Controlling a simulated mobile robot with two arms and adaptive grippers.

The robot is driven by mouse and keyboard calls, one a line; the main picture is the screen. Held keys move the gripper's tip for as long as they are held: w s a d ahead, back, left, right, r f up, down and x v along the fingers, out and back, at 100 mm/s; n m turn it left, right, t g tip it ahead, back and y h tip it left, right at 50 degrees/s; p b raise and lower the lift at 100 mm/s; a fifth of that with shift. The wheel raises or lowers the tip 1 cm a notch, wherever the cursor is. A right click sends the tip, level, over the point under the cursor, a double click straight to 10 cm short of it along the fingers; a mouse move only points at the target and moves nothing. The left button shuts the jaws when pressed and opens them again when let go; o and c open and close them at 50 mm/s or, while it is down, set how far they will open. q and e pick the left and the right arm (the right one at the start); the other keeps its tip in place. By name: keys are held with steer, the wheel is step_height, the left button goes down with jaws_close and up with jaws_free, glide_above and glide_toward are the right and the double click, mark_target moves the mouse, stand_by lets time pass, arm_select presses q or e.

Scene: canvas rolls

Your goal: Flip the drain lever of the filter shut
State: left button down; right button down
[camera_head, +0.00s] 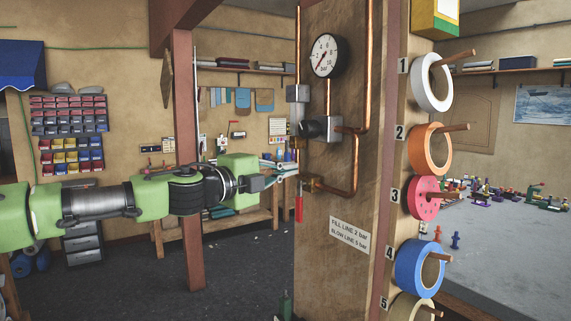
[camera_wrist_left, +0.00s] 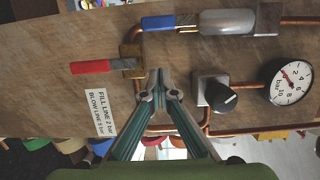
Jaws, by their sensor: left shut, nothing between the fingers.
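The filter (camera_wrist_left: 222,22) has a cloudy bowl under a grey head (camera_wrist_left: 268,18) and shows along the top of the left wrist view. A blue-handled lever (camera_wrist_left: 158,22), apparently its drain lever, extends from the bowl's lower end, in line with it. In the head view the grey filter head (camera_head: 297,93) is at the board's left edge; the blue lever is not clear there. My left gripper (camera_head: 292,170) is shut and empty in front of the board. In the wrist view its fingertips (camera_wrist_left: 158,88) are below the blue lever, apart from it. My right gripper is not in view.
A red lever (camera_head: 299,208) hangs from a brass valve (camera_wrist_left: 132,62) close to my left fingertips. A black-knobbed regulator (camera_head: 316,128), copper pipes (camera_head: 355,170) and a gauge (camera_head: 325,56) are on the board. Tape rolls (camera_head: 432,150) hang on pegs to the right.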

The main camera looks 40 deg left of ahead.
mark_target(287, 156)
arm_select(q)
steer(key=w+a+p, duration=0.1)
steer(key=w, duration=0.1)
steer(key=w+a+p, duration=0.1)
steer(key=w+a, duration=0.1)
steer(key=shift+w+a, duration=0.1)
steer(key=shift+a, duration=0.05)
stand_by(0.4)
